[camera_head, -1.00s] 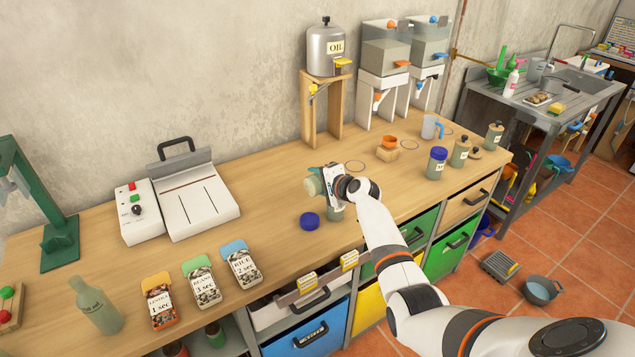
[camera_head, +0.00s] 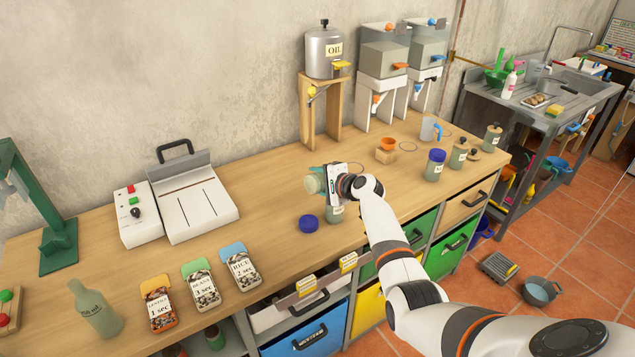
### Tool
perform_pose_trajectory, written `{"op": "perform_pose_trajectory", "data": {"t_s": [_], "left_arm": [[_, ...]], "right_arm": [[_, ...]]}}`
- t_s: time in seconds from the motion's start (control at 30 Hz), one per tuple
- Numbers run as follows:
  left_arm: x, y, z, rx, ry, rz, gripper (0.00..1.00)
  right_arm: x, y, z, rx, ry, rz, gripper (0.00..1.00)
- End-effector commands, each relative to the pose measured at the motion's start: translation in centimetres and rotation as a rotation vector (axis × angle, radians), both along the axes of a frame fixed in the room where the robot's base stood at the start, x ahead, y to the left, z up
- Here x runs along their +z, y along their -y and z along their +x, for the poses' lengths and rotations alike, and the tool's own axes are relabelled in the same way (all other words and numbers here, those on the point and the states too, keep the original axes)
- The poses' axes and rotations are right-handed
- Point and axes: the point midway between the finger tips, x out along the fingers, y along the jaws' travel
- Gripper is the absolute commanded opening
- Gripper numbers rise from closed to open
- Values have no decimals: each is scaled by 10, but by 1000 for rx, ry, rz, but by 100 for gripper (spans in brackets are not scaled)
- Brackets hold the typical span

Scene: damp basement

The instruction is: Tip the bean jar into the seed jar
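My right gripper (camera_head: 331,184) is shut on a pale green jar (camera_head: 313,185). The jar is tilted onto its side above the bench, with its end toward the left; its label is hidden, so I cannot tell its contents. Another labelled jar (camera_head: 335,215) stands upright on the bench just below my gripper, partly hidden by it. A blue lid (camera_head: 308,223) lies on the bench just left of that jar. I cannot see whether anything is falling between the two jars. My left gripper is not in view.
A blue-lidded jar (camera_head: 434,165) and other labelled jars (camera_head: 458,153) stand at the right. A white sealer (camera_head: 195,205) stands at left, with labelled packets (camera_head: 201,287) and a green bottle (camera_head: 95,310) in front. The wooden bench (camera_head: 270,180) is clear behind the lid.

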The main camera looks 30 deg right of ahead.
Motion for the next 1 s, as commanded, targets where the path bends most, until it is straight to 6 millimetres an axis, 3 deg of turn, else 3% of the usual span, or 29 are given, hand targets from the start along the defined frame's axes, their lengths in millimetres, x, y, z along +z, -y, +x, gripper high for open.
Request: {"op": "perform_pose_trajectory", "data": {"t_s": [0.6, 1.0], "left_arm": [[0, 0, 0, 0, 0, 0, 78], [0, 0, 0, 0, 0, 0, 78]], "right_arm": [[2, 1, 0, 0, 1, 11, 18], [8, 6, 1, 0, -17, 145, 18]]}}
